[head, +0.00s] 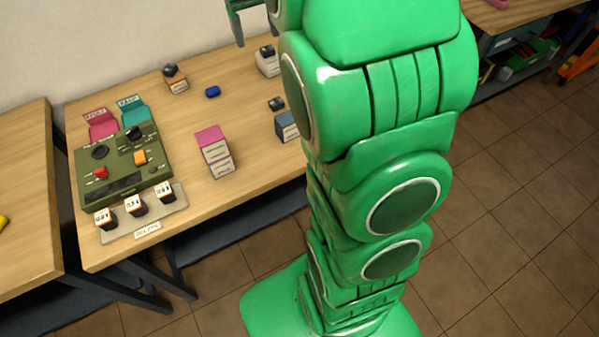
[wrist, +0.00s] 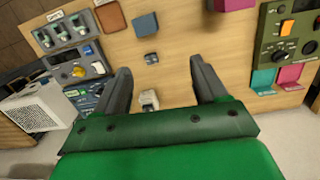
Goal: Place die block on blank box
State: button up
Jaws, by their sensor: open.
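My gripper (wrist: 161,66) is open and empty in the wrist view, its two dark fingers apart above the wooden table. A small dark block (wrist: 151,58) lies between and beyond the fingertips; it also shows in the head view (head: 277,103), beside a blue box (head: 286,126). I cannot tell which is the die block or the blank box.
A pink-topped box (head: 215,152) stands mid-table. A small blue piece (head: 212,91) lies behind it. A green control panel (head: 123,167), pink and teal holders and a tray of labelled blocks occupy the left side. My green arm hides the table's right part.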

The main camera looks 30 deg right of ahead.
jog(key=s+a+f, duration=0.2)
jog(key=s, duration=0.9)
jog(key=s+a+f, duration=0.1)
jog(key=s+a, duration=0.2)
jog(key=s, duration=0.7)
jog(key=s+a+f, duration=0.2)
jog(key=s, duration=0.9)
jog(key=shift+s+a+f+n+g, duration=0.35)
jog(key=shift+n+g, duration=0.05)
